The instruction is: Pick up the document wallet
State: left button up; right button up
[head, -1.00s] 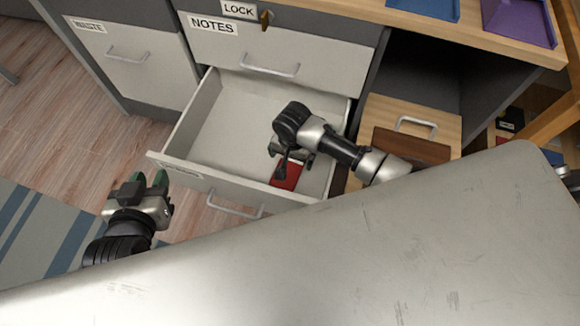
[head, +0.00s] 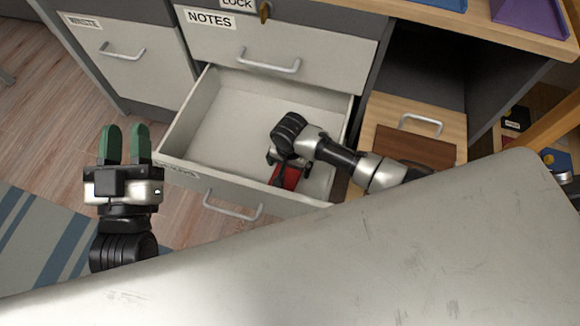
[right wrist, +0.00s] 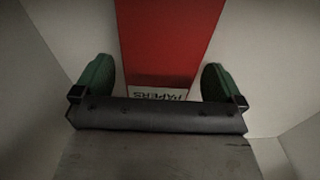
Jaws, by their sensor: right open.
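The red document wallet (head: 287,176) lies in the open drawer (head: 222,118), partly hidden under my right gripper in the head view. In the right wrist view the red wallet (right wrist: 172,40) runs between my right gripper's (right wrist: 160,88) green fingers, with a white label reading PAPERS at its near end. The fingers stand apart on either side of it, with a gap at each side. My right gripper (head: 283,168) reaches down into the drawer. My left gripper (head: 126,145) is open and empty, outside the drawer to its left.
A closed drawer labelled NOTES (head: 290,50) is above the open one. A wooden box with a handle (head: 415,140) stands in the open compartment to the right. A blue tray (head: 440,3) and a purple tray (head: 530,22) are on the desktop. A large pale surface fills the foreground.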

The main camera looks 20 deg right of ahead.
jog(key=shift+c, duration=0.2)
jog(key=c, duration=0.9)
